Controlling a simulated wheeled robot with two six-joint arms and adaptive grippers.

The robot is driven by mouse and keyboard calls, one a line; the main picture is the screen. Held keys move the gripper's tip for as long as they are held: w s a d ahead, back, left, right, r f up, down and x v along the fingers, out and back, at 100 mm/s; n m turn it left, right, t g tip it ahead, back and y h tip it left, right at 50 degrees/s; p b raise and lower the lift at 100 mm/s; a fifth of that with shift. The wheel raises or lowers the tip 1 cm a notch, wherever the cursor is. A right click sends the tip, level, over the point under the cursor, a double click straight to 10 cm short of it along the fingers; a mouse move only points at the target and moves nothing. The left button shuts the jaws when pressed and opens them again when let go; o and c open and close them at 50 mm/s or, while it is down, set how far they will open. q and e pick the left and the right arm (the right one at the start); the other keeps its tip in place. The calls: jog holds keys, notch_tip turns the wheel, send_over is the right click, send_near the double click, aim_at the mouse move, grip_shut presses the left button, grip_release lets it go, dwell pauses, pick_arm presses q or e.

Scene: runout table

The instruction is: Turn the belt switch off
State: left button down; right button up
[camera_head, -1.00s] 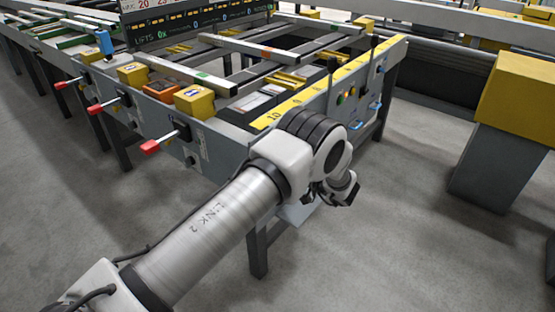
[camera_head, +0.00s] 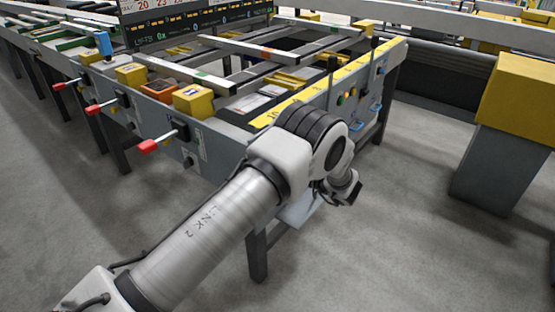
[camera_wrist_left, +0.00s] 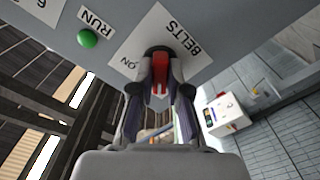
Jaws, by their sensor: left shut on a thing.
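The belt switch (camera_wrist_left: 161,76) has a red handle on a dark round base, set in a white plate lettered BELTS and ON in the left wrist view. My left gripper (camera_wrist_left: 160,62) has a finger on either side of the red handle and is shut on it. In the head view my left arm reaches to the end panel of the runout table (camera_head: 217,153), and the arm hides the switch and the fingertips there. My right gripper is in neither view.
A green RUN button (camera_wrist_left: 88,38) sits beside the BELTS plate. Red-tipped levers (camera_head: 158,144) stick out along the table's left side. A yellow-topped grey pedestal (camera_head: 512,110) stands at the right. The floor between is clear.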

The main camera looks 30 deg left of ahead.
pick_arm(q)
jog(key=shift+n, duration=0.5)
jog(key=c, duration=1.1)
grip_release()
jog(key=shift+c, duration=0.2)
jog(key=d, duration=1.2)
jog(key=shift+s, duration=0.45)
